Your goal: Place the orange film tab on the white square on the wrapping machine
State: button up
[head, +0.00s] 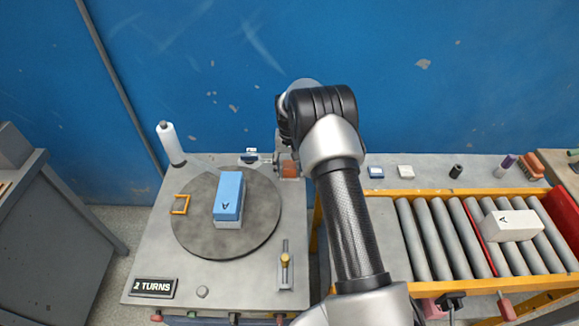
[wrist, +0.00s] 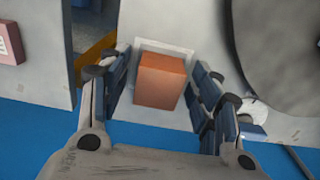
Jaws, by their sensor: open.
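The orange film tab (wrist: 161,81) lies over the white square (wrist: 148,45) in the wrist view, with the square's pale border showing beyond its far and left edges. My gripper (wrist: 160,90) is open, with one finger on each side of the tab. A narrow gap shows on the left; on the right I cannot tell if finger and tab touch. In the head view the orange tab (head: 290,169) shows at the back right of the wrapping machine (head: 150,255), partly hidden by my arm.
A blue block (head: 229,191) marked A stands on the round turntable (head: 262,225). A white roll (head: 170,143) stands at the back left. To the right, a roller conveyor (head: 425,240) carries a white box (head: 510,226). The blue wall (head: 220,80) is close behind.

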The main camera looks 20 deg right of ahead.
notch_tip(320, 180, up, 12)
jog(key=p, duration=0.4)
notch_tip(320, 180, up, 14)
jog(key=n+t, duration=0.1)
send_over(289, 166)
jog(key=s+a, duration=0.4)
jog(key=s, duration=0.1)
jog(key=s+a+r+n+t, duration=0.1)
jog(key=s+a+r, duration=0.2)
jog(key=s+r, duration=0.55)
jog(key=s+a+n+t, duration=0.1)
jog(key=s+a, duration=0.1)
jog(key=s, duration=1)
jog(key=s+a+n+t, duration=0.1)
jog(key=s+a, duration=0.2)
jog(key=s, duration=1)
jog(key=shift+s+a+r+n+t, duration=0.2)
jog(key=shift+r+n+t, duration=0.1)
jog(key=shift+r, duration=0.1)
